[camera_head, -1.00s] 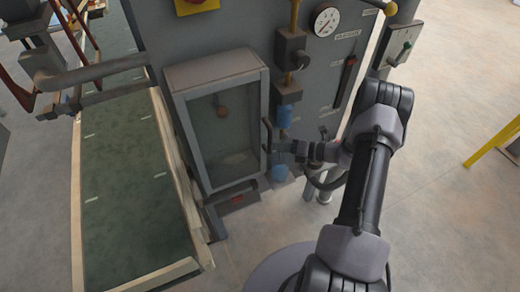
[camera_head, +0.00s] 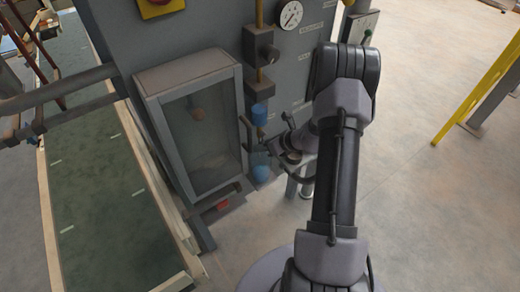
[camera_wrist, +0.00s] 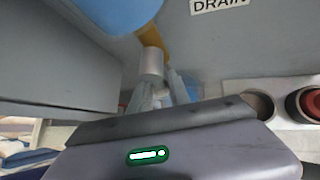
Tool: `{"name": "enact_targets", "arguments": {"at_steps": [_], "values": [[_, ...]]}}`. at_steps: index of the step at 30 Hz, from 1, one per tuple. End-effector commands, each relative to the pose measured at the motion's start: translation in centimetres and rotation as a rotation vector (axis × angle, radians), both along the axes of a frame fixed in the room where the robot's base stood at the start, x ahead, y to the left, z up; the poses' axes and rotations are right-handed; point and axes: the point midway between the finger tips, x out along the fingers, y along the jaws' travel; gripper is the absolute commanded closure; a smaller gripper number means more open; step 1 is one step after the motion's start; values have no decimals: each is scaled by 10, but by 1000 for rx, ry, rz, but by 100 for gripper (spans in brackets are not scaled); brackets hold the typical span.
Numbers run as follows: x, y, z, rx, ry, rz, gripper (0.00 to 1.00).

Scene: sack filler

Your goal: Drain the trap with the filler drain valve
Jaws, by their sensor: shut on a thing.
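The filler drain valve lies below the blue trap bowl (camera_head: 258,114) on the grey machine's front. In the wrist view, the blue bowl (camera_wrist: 115,10) shows at the top left, with a short brass pipe below it. A grey cylindrical valve handle (camera_wrist: 151,63) shows beneath the pipe, near a "DRAIN" label (camera_wrist: 222,5). My gripper (camera_wrist: 160,90) is shut on this handle, its fingers at the handle's near end. In the head view, my gripper (camera_head: 270,145) is small and dark just below the bowl. The valve body is mostly hidden there.
A glass-fronted cabinet (camera_head: 145,82) stands left of the valve, close to my gripper. A lower blue container (camera_head: 262,174) sits beneath. A green conveyor (camera_head: 85,225) runs along the left. A yellow rail (camera_head: 480,85) stands at the right. Floor in front is clear.

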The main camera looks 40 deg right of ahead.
Motion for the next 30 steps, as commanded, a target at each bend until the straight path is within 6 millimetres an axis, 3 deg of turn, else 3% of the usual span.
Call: {"name": "enact_targets", "arguments": {"at_steps": [22,23,25,30], "values": [[1,-5,0,-82,-2,-2,100],[1,-5,0,-82,-2,-2,75],[1,-5,0,-82,-2,-2,61],[0,-4,0,-81,-2,-1,58]]}}
